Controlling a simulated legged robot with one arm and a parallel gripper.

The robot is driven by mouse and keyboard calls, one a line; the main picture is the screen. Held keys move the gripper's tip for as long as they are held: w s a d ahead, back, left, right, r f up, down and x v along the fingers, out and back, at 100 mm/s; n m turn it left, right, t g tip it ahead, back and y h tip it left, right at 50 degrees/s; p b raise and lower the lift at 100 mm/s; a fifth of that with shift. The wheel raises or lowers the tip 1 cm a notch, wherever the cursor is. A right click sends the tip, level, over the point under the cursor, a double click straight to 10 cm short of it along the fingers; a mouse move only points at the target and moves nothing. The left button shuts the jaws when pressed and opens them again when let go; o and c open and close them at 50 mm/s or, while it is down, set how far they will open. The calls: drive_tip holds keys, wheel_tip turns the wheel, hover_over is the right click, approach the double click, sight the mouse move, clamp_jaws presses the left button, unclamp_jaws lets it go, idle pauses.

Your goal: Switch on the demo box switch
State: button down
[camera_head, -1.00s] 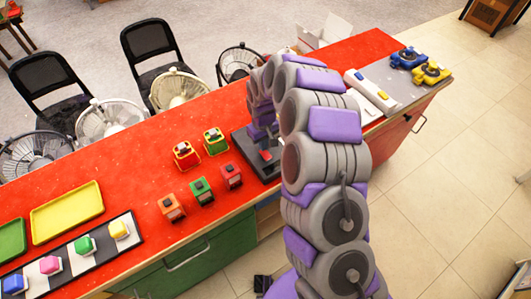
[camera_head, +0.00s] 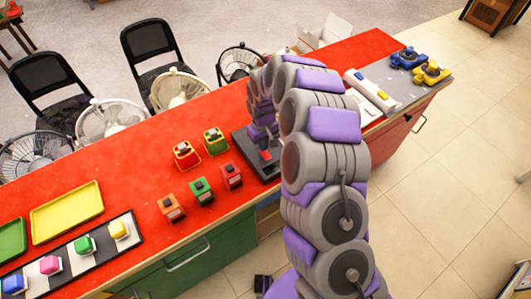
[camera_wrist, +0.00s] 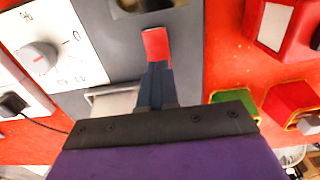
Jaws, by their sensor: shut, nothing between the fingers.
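The demo box is a dark grey box (camera_head: 244,146) on the red counter, partly behind my arm in the head view. In the wrist view its grey face (camera_wrist: 110,30) fills the upper middle, with a red switch piece (camera_wrist: 156,45) on it. My gripper (camera_wrist: 157,66) is shut and empty, and its fingertips are at the lower edge of the red piece. I cannot tell whether they touch it. In the head view the red piece (camera_head: 266,155) shows just below my gripper (camera_head: 264,144). The switch's on or off position is not clear.
Several small coloured boxes (camera_head: 202,191) stand left of the demo box. A white panel with a round knob (camera_wrist: 40,57) is at the left in the wrist view. Trays (camera_head: 68,208) and a strip of coloured blocks lie further left.

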drive_tip(key=shift+f, duration=0.75)
idle(0.3)
drive_tip(key=shift+r, duration=0.1)
drive_tip(key=shift+r+p, duration=1.15)
drive_tip(key=shift+r, duration=2.25)
drive_tip(key=s+d+r+m, duration=0.1)
drive_tip(key=s+d+r, duration=0.3)
drive_tip(key=s+r, duration=0.4)
drive_tip(key=s+d+r+m, duration=0.1)
drive_tip(key=s+d+r, duration=0.3)
drive_tip(key=s+r, duration=0.45)
drive_tip(key=s+d+r+m, duration=0.1)
drive_tip(key=s+d, duration=0.1)
drive_tip(key=s, duration=0.5)
drive_tip(key=s+d+r+m+g, duration=0.1)
drive_tip(key=s+d+r+m, duration=0.1)
drive_tip(key=s, duration=0.6)
drive_tip(key=s+d+r+m, duration=0.1)
drive_tip(key=s+d, duration=0.3)
drive_tip(key=s, duration=0.4)
drive_tip(key=shift+s+d+r+m+g, duration=0.15)
drive_tip(key=shift+s+r+m+g, duration=0.05)
drive_tip(key=shift+m+g, duration=0.2)
